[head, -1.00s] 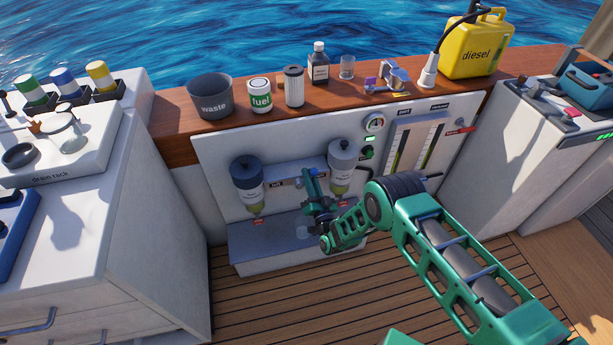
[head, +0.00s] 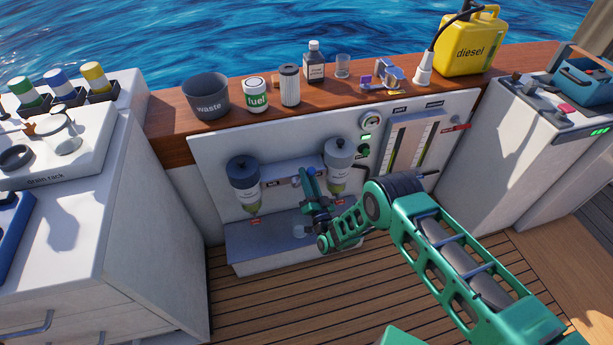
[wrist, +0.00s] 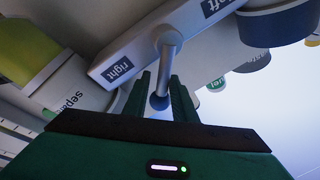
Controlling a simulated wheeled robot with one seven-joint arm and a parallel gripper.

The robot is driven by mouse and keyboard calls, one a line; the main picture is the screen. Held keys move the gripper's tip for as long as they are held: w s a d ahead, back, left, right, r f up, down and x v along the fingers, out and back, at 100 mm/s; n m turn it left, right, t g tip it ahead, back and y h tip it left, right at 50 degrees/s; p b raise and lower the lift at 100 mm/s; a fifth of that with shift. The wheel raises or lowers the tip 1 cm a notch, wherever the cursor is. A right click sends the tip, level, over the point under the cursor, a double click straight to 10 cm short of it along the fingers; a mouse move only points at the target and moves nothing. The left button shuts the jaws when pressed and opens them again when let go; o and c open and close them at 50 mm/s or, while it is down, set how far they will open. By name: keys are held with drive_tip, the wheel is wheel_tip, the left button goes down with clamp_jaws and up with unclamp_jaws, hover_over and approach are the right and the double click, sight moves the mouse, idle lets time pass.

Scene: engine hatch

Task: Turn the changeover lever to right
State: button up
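In the wrist view the changeover lever (wrist: 168,62) is a grey rod with a round dark knob. It comes out of a pale bar marked "right" (wrist: 117,68) and "left" (wrist: 218,5), between the two labels. My gripper (wrist: 159,88) has one finger on each side of the knob; I cannot tell if they press on it. In the head view my gripper (head: 309,181) is at the bar between the two filter units, the left one (head: 245,186) and the right one (head: 338,165), and mostly hides the lever.
The filters are on a white panel (head: 217,164) above a grey ledge (head: 262,250). A gauge (head: 371,121) and sight tubes (head: 412,140) are to the right. The shelf above holds a waste bin (head: 207,97), a fuel can (head: 255,96) and a diesel can (head: 472,45).

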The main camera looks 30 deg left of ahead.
drive_tip(key=shift+s+d+f, duration=0.2)
drive_tip(key=shift+d, duration=0.05)
drive_tip(key=v, duration=1)
